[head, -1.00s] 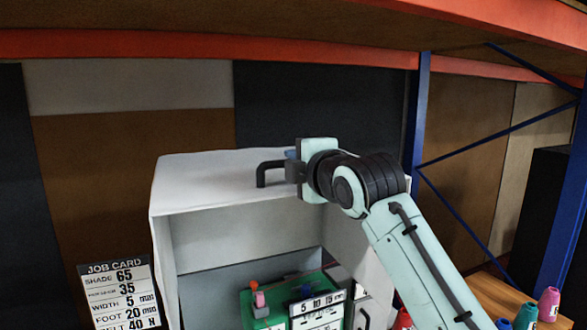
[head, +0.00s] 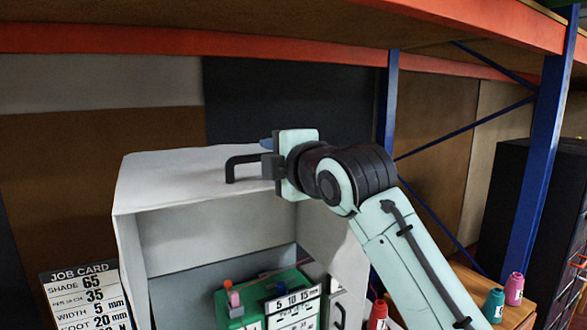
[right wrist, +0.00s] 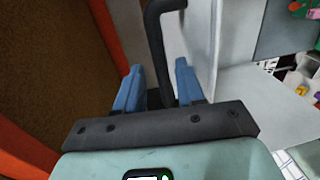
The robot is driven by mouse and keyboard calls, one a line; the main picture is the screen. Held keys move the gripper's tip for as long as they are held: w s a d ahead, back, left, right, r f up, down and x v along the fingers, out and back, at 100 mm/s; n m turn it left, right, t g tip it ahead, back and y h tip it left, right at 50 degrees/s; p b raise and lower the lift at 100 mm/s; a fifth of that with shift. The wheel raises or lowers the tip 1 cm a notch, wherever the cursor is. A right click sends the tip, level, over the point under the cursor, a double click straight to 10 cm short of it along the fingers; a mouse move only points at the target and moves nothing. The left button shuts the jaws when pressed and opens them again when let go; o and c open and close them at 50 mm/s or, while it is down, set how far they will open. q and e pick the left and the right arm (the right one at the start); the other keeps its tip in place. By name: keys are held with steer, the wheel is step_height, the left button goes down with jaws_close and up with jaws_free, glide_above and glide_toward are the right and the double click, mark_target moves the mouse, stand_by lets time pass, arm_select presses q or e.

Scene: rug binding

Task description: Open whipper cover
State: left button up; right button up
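The whipper cover (head: 165,178) is a white box-shaped hood, its front open toward me. A dark bent handle (head: 232,168) stands on its top. My right gripper (head: 268,150) is at the right end of this handle. In the right wrist view, my right gripper's blue fingers (right wrist: 158,68) are apart, with the handle (right wrist: 158,50) running between them and gaps on both sides. Whether a finger touches it, I cannot tell. My left gripper is not in view.
Under the hood is a green unit (head: 255,302) with number plates. A job card (head: 85,300) stands at left. Thread cones, red (head: 377,316), teal (head: 493,305) and pink (head: 514,289), stand at right. A blue rack post (head: 548,150) and an orange beam (head: 180,41) frame the area.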

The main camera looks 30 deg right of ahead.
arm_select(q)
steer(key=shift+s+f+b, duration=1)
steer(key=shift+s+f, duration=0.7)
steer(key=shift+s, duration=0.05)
arm_select(e)
steer(key=s, duration=1)
steer(key=shift+s+r, duration=0.3)
steer(key=shift+r, duration=0.15)
